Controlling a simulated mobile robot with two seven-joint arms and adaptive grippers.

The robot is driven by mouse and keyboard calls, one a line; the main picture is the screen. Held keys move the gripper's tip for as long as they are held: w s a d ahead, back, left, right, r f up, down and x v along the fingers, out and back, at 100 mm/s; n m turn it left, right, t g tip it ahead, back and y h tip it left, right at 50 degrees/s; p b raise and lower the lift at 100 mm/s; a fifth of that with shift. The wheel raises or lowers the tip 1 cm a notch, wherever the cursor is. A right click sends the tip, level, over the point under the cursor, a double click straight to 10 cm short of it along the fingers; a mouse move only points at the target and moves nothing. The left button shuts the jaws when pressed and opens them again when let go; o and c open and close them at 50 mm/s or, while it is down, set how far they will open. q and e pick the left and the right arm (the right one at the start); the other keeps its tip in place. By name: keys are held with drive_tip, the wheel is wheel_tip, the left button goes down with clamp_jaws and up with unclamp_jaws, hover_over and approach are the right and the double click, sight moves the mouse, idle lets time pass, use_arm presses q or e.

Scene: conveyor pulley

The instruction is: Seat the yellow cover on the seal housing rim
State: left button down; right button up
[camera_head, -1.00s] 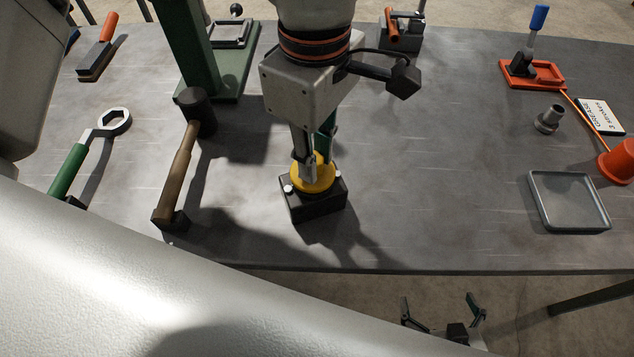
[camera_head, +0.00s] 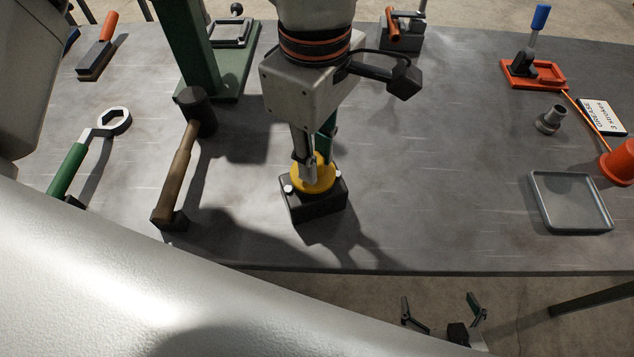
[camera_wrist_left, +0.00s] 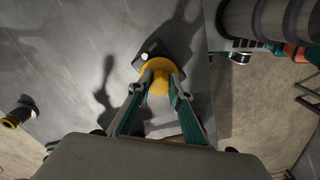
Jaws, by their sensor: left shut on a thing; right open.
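The yellow cover (camera_head: 325,184) is a round disc on top of the black seal housing block (camera_head: 318,208), which stands on the table and has pale bolt heads at its corners. From these views I cannot tell whether the cover touches the rim all round. My left gripper (camera_head: 313,172) points down and is shut on the cover's raised middle. The left wrist view shows the cover (camera_wrist_left: 158,68) between the green-sided fingers (camera_wrist_left: 159,88), with a corner of the housing (camera_wrist_left: 147,53) beyond it. My right gripper (camera_head: 443,318) is open and empty, below the table's front edge.
A mallet (camera_head: 184,160) lies left of the housing, and a green-handled ring wrench (camera_head: 80,155) lies further left. A green press frame (camera_head: 212,75) stands behind. A grey tray (camera_head: 571,229), a grey fitting (camera_head: 550,119) and an orange cup (camera_head: 620,162) are at right. Table right of the housing is clear.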

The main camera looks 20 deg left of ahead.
use_arm(q)
drive_tip(key=shift+f+b, duration=0.3)
drive_tip(key=shift+f, duration=0.15)
idle(0.5)
drive_tip(key=c, duration=1.8)
unclamp_jaws()
drive_tip(key=shift+o, duration=0.2)
wheel_tip(320, 180, up, 12)
drive_tip(key=shift+r, duration=0.1)
